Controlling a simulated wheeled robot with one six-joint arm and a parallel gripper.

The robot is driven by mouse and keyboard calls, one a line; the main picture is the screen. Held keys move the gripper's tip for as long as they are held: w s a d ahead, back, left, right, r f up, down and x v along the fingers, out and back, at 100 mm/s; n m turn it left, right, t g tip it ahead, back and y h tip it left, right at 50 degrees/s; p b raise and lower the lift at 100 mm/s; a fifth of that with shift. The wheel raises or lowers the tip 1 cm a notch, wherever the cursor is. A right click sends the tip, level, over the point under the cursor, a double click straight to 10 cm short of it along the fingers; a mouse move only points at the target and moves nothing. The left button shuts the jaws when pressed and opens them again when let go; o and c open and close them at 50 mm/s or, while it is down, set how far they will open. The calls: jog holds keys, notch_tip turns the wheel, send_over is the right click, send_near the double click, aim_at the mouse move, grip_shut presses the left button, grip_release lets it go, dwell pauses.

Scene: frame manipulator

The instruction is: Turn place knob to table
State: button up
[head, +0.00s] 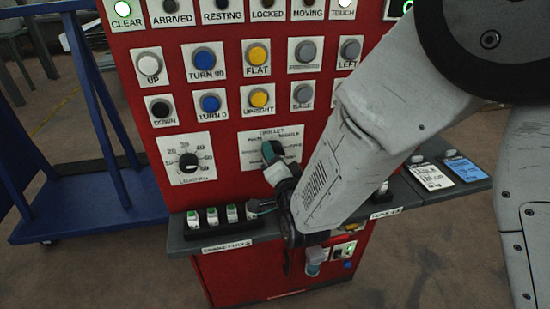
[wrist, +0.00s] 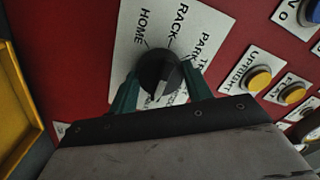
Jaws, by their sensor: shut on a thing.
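The place knob (wrist: 160,68) is black and round, on a white label plate (wrist: 127,35) on the red panel. HOME, RACK and PARK read around it in the wrist view; other words are partly hidden. My gripper (wrist: 157,82) has its green fingers on either side of the knob and is shut on it. A pale mark shows on the knob's lower part, but which word it points to I cannot tell. In the head view my gripper (head: 271,158) is at the label plate (head: 289,138) and largely hides the knob.
Push buttons fill the panel above and left, with yellow ones (head: 258,98) close over the plate. A lighting knob (head: 188,162) sits left. A grey shelf (head: 230,238) with several small switches juts out below. A blue frame (head: 100,100) stands left.

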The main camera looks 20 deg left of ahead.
jog(key=o, duration=1)
jog(key=v, duration=0.7)
jog(key=shift+s+d, duration=0.2)
jog(key=shift+s, duration=0.15)
